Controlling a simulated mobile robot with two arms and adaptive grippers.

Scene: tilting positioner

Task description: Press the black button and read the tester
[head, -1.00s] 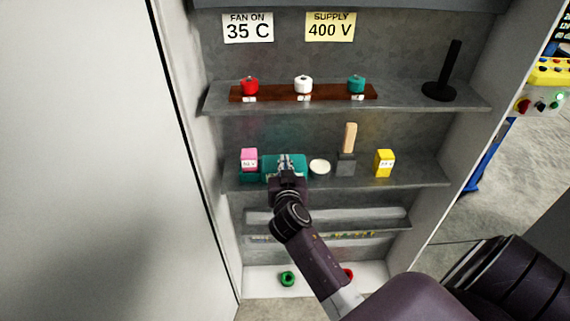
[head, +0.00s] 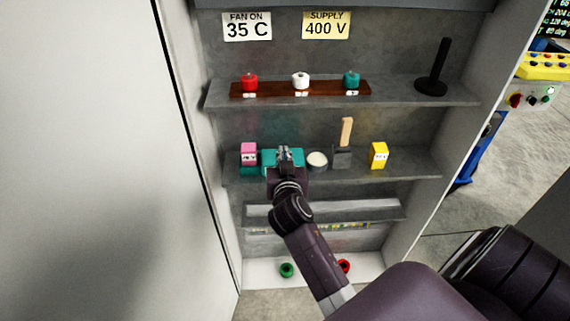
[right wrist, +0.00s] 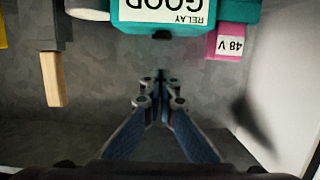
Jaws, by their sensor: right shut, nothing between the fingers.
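The teal tester (head: 268,158) stands on the middle shelf, partly hidden behind my right gripper (head: 284,152). In the right wrist view the tester (right wrist: 125,20) shows upside down at the top. Its white display (right wrist: 163,10) reads "RELAY GOOD". A small black part, seemingly the button (right wrist: 162,35), sits at the tester's edge beside the display. My right gripper (right wrist: 160,76) is shut and empty. Its fingertips show a little apart from the black part in the picture. The left gripper is not in view.
A pink block (head: 249,152) marked 48 V is left of the tester. A round white-topped item (head: 317,160), a wooden-handled block (head: 343,157) and a yellow block (head: 379,155) are to the right. The upper shelf (head: 400,91) holds a rack with knobs. Cabinet walls flank both sides.

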